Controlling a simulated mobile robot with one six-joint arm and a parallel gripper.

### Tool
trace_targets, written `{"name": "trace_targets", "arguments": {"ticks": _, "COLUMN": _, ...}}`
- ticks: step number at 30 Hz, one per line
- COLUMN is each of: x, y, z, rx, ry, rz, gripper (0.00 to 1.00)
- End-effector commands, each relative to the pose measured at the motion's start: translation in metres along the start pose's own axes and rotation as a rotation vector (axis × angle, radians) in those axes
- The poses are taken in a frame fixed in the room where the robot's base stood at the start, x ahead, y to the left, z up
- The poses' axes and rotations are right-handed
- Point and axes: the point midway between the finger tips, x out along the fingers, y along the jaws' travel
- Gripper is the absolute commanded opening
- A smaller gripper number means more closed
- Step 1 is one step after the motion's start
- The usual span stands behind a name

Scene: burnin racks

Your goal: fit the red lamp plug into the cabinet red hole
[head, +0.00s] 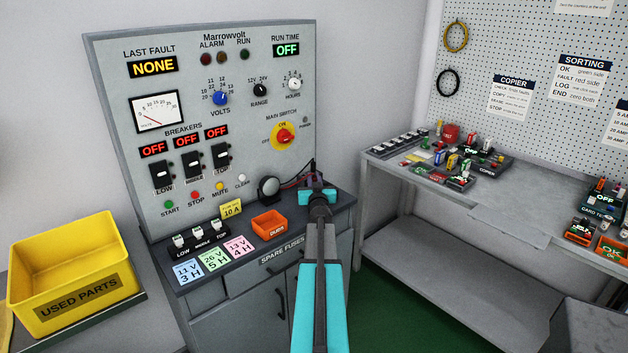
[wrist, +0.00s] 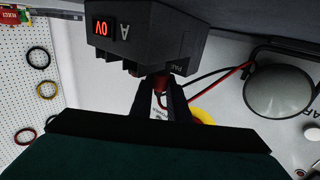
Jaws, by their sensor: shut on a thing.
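My gripper (wrist: 163,108) shows in the wrist view with its two dark fingers shut on the red lamp plug (wrist: 160,84). The plug is mostly hidden between the fingertips, close by a black box marked A with a red 0V display (wrist: 104,27). I cannot tell whether the plug is in a hole or only beside the box. The round grey lamp (wrist: 278,90) has red and black wires running towards the plug. In the head view my gripper (head: 319,190) reaches over the cabinet's counter, right of the lamp (head: 268,187). The red hole is not visible.
The grey Marrowvolt cabinet (head: 225,120) stands behind, with breakers, dials and a yellow-red main switch (head: 285,136). Its counter holds an orange tray (head: 269,225) and coloured cards (head: 213,260). A yellow bin (head: 65,270) is at left. A cluttered bench (head: 500,210) is at right.

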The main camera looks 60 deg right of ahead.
Motion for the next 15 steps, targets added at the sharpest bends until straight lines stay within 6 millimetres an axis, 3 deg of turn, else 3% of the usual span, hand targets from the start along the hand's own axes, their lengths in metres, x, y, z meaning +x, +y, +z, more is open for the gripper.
{"name": "trace_targets", "arguments": {"ticks": 12, "x": 0.0, "y": -0.0001, "z": 0.0059, "rx": 0.001, "ry": -0.001, "rz": 0.0, "gripper": 0.0}}
{"name": "trace_targets", "arguments": {"ticks": 13, "x": -0.0001, "y": -0.0001, "z": 0.0057, "rx": 0.001, "ry": -0.001, "rz": 0.0, "gripper": 0.18}}
{"name": "trace_targets", "arguments": {"ticks": 15, "x": -0.0001, "y": -0.0002, "z": 0.006, "rx": 0.0, "ry": -0.002, "rz": 0.0, "gripper": 0.3}}
